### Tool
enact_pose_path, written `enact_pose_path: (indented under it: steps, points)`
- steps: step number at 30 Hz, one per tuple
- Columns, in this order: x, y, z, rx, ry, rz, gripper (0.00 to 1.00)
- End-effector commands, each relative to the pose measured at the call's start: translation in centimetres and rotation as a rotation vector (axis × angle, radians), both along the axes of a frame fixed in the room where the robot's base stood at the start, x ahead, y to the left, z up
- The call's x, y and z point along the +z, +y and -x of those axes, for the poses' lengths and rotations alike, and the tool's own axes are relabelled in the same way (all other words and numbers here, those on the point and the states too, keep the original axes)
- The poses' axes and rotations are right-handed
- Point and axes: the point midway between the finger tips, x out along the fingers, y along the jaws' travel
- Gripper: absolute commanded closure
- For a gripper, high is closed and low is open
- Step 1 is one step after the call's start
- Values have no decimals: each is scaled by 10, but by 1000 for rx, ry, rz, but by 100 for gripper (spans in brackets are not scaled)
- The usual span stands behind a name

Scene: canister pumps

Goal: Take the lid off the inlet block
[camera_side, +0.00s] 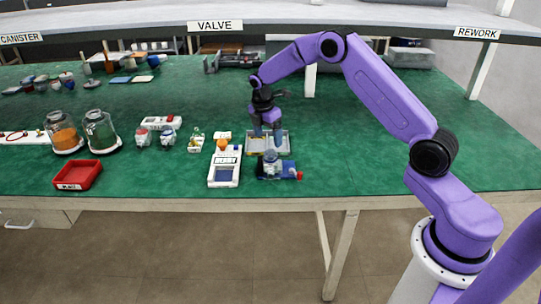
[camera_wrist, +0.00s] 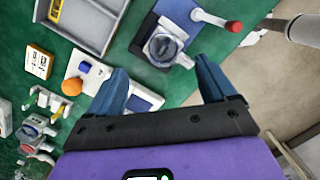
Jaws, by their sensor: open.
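The block with a blue base (camera_side: 276,170) stands near the front of the bench, and I take it for the inlet block. It has a grey round top piece, which looks like the lid (camera_wrist: 163,46), and a red-ended handle at its right side. In the wrist view the block lies beyond my fingertips, near the top middle. My gripper (camera_side: 266,138) points down above and just behind the block. In the wrist view my gripper (camera_wrist: 163,80) has its two blue fingers wide apart, with nothing between them. The fingers do not touch the block.
A white tester (camera_side: 224,166) with an orange knob stands close left of the block. A shallow tray (camera_side: 284,151) lies behind it. A red bin (camera_side: 78,175) and jars stand further left. Green bench is clear to the right, and the front edge is close.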

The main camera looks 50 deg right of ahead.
Motion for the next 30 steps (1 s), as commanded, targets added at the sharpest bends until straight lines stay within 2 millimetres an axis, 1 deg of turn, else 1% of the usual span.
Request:
enact_pose_path:
  steps: [1,8,12,16,20,26,27,29,30]
  points:
    - [-5,-1,0,0,0,0,16]
    - [-19,-2,1,-1,0,0,16]
    - [-39,-4,5,-1,2,0,16]
    - [-55,-6,5,-1,1,0,16]
    - [-62,-7,5,-1,0,0,16]
    - [-62,-7,4,-2,-2,0,16]
    - [-62,-7,4,-2,-2,0,22]
    - [-62,-7,4,-2,-2,0,42]
    - [-62,-7,4,-2,-1,0,55]
